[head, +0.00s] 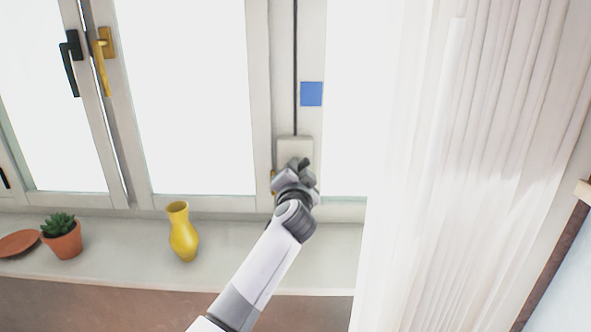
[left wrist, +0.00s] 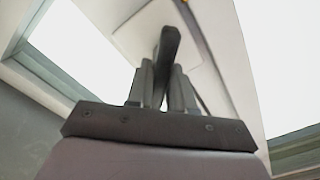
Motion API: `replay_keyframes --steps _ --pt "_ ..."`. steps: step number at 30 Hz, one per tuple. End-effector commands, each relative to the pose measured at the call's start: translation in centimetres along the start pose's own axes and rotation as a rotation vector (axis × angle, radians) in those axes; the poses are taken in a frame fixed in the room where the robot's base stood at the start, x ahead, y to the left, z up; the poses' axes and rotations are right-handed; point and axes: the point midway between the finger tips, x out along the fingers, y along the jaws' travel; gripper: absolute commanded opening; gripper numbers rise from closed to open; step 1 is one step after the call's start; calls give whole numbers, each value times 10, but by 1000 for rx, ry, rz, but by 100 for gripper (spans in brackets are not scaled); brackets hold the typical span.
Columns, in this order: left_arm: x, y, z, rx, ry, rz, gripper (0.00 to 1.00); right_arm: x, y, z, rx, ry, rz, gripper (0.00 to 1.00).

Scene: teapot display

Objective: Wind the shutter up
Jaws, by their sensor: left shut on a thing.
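A pale winder box (head: 295,147) sits on the window post, with a dark cord or rod (head: 295,70) running straight up from it. My left gripper (head: 301,166) is at the front of this box, its arm coming up from below. In the left wrist view my left gripper (left wrist: 165,80) is shut on a dark crank handle (left wrist: 169,50) in front of the pale box plate (left wrist: 135,35). In the head view the gripper hides most of the handle. No shutter shows in the bright panes. My right gripper is in neither view.
A yellow vase (head: 183,232), a potted succulent (head: 62,237) and a terracotta saucer (head: 18,243) stand on the sill (head: 130,260) to the left. A white curtain (head: 450,180) hangs close on the right. A blue square (head: 311,94) is on the post above the box.

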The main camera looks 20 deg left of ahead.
Motion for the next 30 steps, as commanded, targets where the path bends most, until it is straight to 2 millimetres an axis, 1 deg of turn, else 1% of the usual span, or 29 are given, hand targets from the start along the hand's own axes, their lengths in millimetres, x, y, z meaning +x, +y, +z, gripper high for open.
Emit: replay_keyframes --steps 1,30 --pt "1 -3 -2 48 3 -4 0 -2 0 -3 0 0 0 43" --pt "1 1 -1 970 4 -6 0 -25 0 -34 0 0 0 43"
